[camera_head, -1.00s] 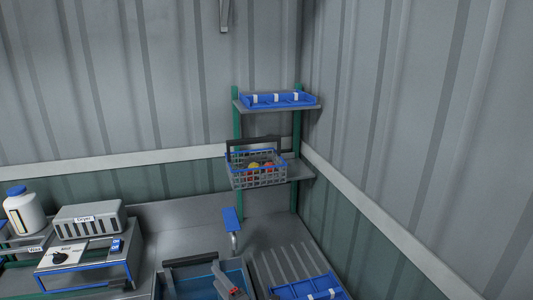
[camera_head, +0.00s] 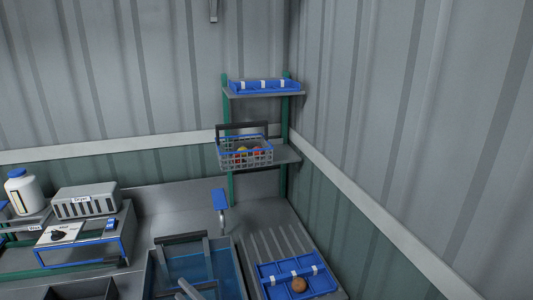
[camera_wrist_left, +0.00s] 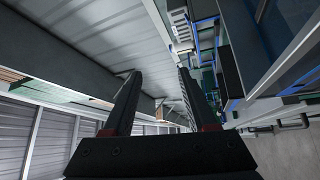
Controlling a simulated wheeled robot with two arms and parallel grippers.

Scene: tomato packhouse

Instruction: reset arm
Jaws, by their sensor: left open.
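My right gripper is not in view.
A wire basket (camera_head: 245,158) with red and yellow produce sits on the corner shelf, below a blue tray (camera_head: 264,88). A blue divided tray (camera_head: 275,283) holds a brown round thing. A grey dryer (camera_head: 87,203) and white bottle (camera_head: 23,190) stand left.

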